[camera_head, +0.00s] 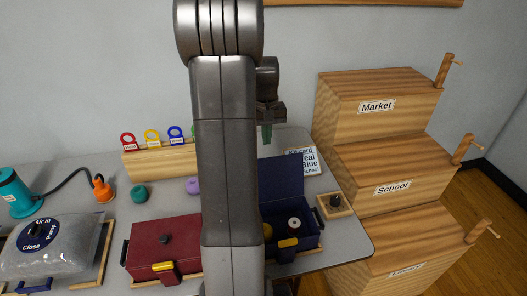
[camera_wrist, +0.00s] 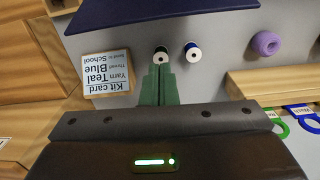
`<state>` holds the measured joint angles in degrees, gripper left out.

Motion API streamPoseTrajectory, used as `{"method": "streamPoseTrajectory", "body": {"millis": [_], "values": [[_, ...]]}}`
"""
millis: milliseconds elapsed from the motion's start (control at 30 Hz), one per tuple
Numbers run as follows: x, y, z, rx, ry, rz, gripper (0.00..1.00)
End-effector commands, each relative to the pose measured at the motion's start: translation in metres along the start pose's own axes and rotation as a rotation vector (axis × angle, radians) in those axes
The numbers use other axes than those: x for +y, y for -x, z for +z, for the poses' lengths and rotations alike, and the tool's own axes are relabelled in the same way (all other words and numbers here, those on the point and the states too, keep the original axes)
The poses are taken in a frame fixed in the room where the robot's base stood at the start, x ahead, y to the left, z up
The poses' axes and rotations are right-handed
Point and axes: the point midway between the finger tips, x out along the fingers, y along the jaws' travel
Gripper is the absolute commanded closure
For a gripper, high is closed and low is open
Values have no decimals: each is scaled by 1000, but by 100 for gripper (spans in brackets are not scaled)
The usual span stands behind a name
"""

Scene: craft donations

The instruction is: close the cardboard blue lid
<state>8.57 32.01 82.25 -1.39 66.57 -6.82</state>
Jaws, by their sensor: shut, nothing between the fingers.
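The blue box (camera_head: 308,241) stands at the right part of the table with its lid (camera_head: 281,180) raised, standing up at the back. A spool and a partly hidden orange-yellow item show inside it. My gripper (camera_head: 267,133) has green fingers and is above and behind the raised lid, apart from it. In the wrist view the fingertips (camera_wrist: 160,68) are together with nothing between them. The blue lid (camera_wrist: 165,14) fills the top edge of that view. My arm hides the box's left part in the head view.
A kit card (camera_wrist: 107,73) reading Yarn Teal, Thread Blue stands behind the box. A shut red box (camera_head: 163,246) is left of it. Wooden Market and School bins (camera_head: 390,176) stand close on the right.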

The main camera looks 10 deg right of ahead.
Motion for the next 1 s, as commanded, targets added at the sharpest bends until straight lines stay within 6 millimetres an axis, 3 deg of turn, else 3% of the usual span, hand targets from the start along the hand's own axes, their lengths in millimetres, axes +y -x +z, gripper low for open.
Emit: {"method": "streamPoseTrajectory", "body": {"millis": [267, 667, 1000], "values": [[1, -18, -3, -3, -1, 0, 100], [1, -101, -2, -6, -1, -1, 100], [1, -88, 32, 1, -1, 0, 100]]}}
